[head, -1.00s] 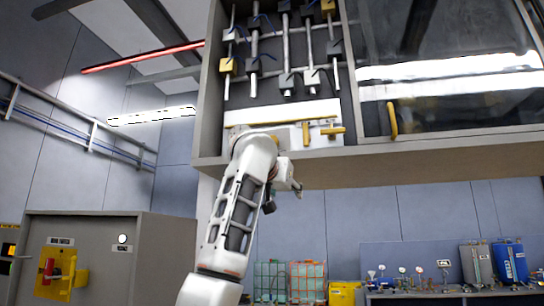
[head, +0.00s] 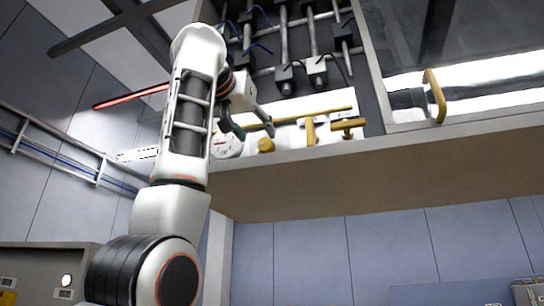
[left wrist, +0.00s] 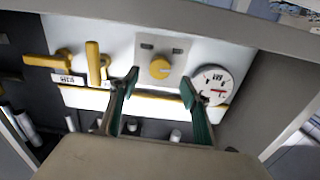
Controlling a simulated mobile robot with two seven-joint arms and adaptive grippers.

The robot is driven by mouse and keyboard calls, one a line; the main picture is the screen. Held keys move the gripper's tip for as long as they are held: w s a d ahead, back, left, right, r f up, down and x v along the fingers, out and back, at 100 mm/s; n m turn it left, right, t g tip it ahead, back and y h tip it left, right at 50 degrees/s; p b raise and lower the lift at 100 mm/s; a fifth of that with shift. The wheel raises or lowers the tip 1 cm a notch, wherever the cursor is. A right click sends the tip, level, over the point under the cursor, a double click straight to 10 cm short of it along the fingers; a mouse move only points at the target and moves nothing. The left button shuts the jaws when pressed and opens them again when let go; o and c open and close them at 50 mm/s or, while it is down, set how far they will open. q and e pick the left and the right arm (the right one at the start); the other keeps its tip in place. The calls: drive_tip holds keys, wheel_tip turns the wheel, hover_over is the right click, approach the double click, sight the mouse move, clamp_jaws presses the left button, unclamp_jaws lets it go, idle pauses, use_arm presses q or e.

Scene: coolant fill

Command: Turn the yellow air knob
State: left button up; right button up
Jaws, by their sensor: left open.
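The yellow round knob (head: 265,145) sits on the white panel at the bottom of the open cabinet, beside a round white gauge (head: 228,145). In the left wrist view, the knob (left wrist: 160,68) shows between and just beyond my left gripper's (left wrist: 159,84) two green-lined fingertips. The fingers are spread and empty, with a visible gap from the knob. In the head view, my left gripper (head: 250,121) is in front of the panel, up and left of the knob, partly hidden by its own arm. My right gripper is in neither view.
A yellow lever handle (head: 310,131) and a yellow T-handle (head: 347,125) are right of the knob. A yellow pipe (head: 315,115) runs behind them. The cabinet's lower ledge (head: 300,165) juts out below. A glass door with a yellow handle (head: 435,96) is on the right.

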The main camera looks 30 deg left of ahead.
sight(264, 143)
use_arm(q)
drive_tip(key=shift+r+p, duration=0.3)
drive_tip(key=shift+r, duration=0.05)
drive_tip(key=p+x, duration=0.2)
drive_tip(key=x, duration=0.3)
drive_tip(key=shift+w+a, duration=0.1)
drive_tip(key=shift+p+x, duration=0.35)
drive_tip(key=shift+x, duration=0.45)
drive_tip(key=shift+w+f, duration=0.1)
drive_tip(key=shift+f, duration=0.05)
drive_tip(key=shift+c, duration=0.5)
drive_tip(key=c, duration=1)
